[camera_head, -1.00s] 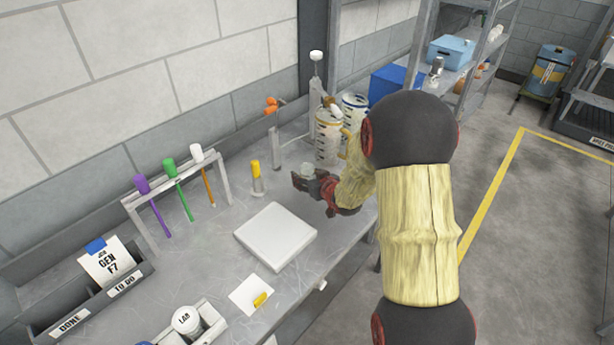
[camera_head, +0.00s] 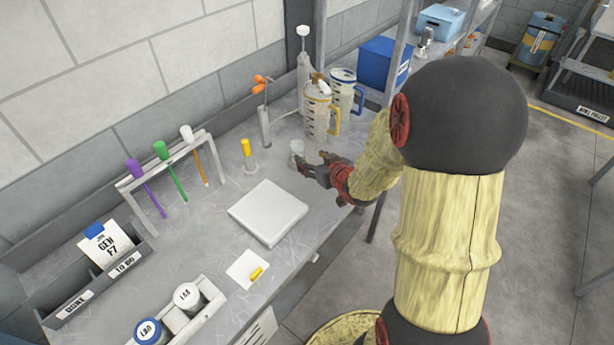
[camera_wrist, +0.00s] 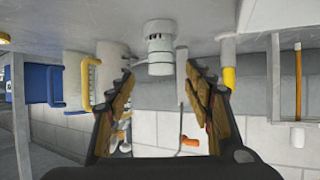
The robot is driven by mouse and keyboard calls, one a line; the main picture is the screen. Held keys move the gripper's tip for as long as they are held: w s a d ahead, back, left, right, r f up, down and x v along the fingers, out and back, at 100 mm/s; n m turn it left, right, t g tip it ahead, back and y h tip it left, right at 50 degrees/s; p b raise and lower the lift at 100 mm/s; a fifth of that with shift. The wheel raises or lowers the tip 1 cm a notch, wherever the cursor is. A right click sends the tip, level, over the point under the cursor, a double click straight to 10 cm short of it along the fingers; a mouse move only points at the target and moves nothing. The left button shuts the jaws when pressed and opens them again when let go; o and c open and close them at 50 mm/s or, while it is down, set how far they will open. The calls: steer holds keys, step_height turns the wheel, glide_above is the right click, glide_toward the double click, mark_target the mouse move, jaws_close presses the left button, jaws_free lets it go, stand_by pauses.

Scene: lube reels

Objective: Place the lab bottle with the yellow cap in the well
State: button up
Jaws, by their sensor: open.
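My gripper (camera_head: 305,165) is open and empty, low over the rear right part of the bench. A small white bottle (camera_head: 297,147) stands just beyond its fingertips. In the wrist view, which is upside down, this bottle (camera_wrist: 159,48) shows between the open fingers (camera_wrist: 160,75), with no clear contact. Its visible top looks white or grey. A slim yellow-topped cylinder (camera_head: 247,155) stands to its left. Two lab bottles, one white-capped (camera_head: 187,297) and one blue-capped (camera_head: 148,331), sit in a white holder (camera_head: 212,298) at the front. I cannot clearly identify a yellow-capped lab bottle.
Blue-trimmed and yellow-trimmed jugs (camera_head: 317,110) stand behind my gripper. A flat white block (camera_head: 268,212) lies mid-bench. A small yellow piece (camera_head: 257,273) lies on a white card. A label tray (camera_head: 75,300) is at front left.

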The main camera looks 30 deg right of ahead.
steer(key=s+a+r+g+h, duration=0.2)
steer(key=s+a+r, duration=0.1)
steer(key=r, duration=0.5)
steer(key=s+a+r+g+y, duration=0.1)
steer(key=s+a+r+g, duration=0.1)
steer(key=s+a, duration=0.6)
steer(key=s+a+r+g+y, duration=0.1)
steer(key=s+a+r+g, duration=0.2)
steer(key=s, duration=1.3)
steer(key=a+r, duration=0.2)
steer(key=a, duration=0.2)
steer(key=shift+s+a+r+n+y, duration=0.15)
steer(key=shift+a+r+n+y, duration=0.05)
steer(key=shift+a+n+y, duration=0.2)
steer(key=shift+c, duration=0.4)
